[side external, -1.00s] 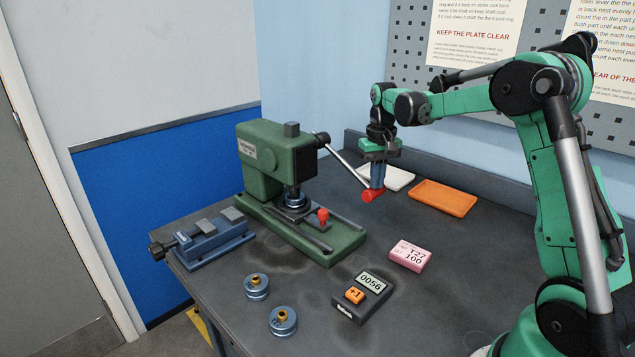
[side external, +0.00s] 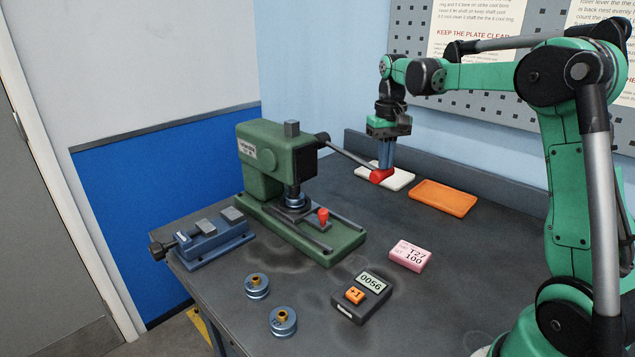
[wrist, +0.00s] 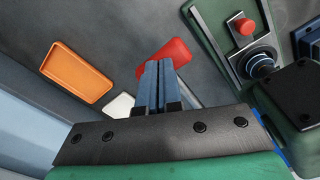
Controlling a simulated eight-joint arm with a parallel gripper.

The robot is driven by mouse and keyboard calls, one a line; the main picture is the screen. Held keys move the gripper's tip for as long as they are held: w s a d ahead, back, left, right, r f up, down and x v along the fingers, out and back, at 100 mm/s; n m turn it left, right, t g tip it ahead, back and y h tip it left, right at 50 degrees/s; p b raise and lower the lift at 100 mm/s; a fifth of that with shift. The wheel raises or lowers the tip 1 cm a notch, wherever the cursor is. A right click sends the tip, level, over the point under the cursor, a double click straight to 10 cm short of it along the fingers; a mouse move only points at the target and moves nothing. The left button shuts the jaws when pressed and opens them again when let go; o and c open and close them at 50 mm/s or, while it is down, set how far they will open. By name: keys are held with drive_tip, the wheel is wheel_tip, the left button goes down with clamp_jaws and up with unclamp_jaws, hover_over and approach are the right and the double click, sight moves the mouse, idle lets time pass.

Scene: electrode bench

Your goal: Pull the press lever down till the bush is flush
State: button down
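The green press (side external: 265,165) stands on the bench; its lever (side external: 350,155) slopes down to the right from the pivot to a red knob (side external: 381,177). The knob also shows in the wrist view (wrist: 183,52), partly behind the fingers. My gripper (side external: 386,168) points down at the knob, fingertips against it. Its blue fingers (wrist: 157,70) lie side by side, almost together, with no clear grip around the knob. A blue ring-shaped part (side external: 296,200) sits under the press ram; the bush is hidden there, and its seating cannot be told.
A red-topped peg (side external: 323,215) stands on the press base. A blue vise (side external: 215,240), two blue rings with brass centres (side external: 257,287), a counter (side external: 362,298), and a pink card block (side external: 410,256) stand in front. White (side external: 398,180) and orange (side external: 443,197) trays lie behind.

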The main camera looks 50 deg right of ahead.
drive_tip(key=shift+r, duration=0.1)
drive_tip(key=shift+r, duration=2.5)
drive_tip(key=shift+w+r, duration=0.25)
drive_tip(key=shift+r, duration=0.55)
drive_tip(key=shift+w+r, duration=0.2)
drive_tip(key=shift+r, duration=0.65)
drive_tip(key=shift+w+r, duration=0.25)
drive_tip(key=shift+r, duration=0.55)
